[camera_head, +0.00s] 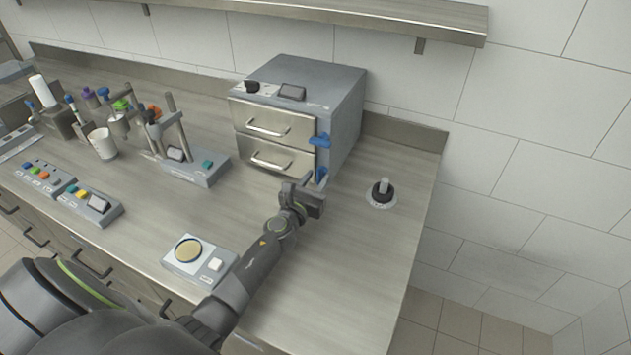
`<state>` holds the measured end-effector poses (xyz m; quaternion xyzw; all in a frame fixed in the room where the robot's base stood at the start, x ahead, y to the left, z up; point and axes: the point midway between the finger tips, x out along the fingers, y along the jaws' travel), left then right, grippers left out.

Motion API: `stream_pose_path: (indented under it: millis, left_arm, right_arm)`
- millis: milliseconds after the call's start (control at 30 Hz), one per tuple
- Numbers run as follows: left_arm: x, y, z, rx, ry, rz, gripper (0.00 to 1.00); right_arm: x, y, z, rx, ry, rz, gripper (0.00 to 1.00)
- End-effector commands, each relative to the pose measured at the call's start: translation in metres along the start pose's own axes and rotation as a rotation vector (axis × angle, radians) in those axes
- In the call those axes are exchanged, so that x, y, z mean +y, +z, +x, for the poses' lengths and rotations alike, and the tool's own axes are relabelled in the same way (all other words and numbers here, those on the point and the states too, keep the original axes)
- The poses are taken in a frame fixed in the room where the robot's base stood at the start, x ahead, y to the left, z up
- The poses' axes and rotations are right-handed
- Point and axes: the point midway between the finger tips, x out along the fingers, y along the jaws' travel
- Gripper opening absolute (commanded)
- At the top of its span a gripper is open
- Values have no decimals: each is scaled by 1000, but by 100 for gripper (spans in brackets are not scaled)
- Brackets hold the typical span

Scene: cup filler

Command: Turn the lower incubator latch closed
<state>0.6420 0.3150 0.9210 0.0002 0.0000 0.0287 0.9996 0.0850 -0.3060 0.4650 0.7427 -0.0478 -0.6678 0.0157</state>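The grey incubator (341,108) stands at the back of the counter, with two metal drawers, both shut. The upper blue latch (320,141) on its front right edge lies about level. The lower blue latch (322,174) sits below it and looks upright, its lower part hidden behind my gripper. My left gripper (305,184) is right at the lower latch, in front of the lower drawer's right end. I cannot tell whether it touches the latch or whether its fingers are open. My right gripper is not in view.
A round black-knobbed device (381,192) stands on the counter to the right. A stand (196,166), a white cup (102,143) and button boxes are on the left. A shelf (370,14) hangs above.

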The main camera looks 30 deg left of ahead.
Motion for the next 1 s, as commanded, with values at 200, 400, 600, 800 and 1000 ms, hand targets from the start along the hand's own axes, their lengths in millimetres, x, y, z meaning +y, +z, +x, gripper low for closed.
stream_pose_path:
  millis: [200, 400, 600, 800, 1000]
  left_arm:
    - [0, 0, 0, 0, 0, 0, 31]
    - [0, 0, 0, 0, 0, 0, 5]
    - [0, 0, 0, 0, 0, -1, 0]
    - [0, 0, 0, 0, 0, -30, 0]
    - [1, -1, 0, 1, 0, -125, 0]
  right_arm:
    - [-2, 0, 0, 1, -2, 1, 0]
    - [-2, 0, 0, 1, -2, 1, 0]
    - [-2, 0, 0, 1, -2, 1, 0]
    - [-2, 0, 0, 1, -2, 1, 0]
    - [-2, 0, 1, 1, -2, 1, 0]
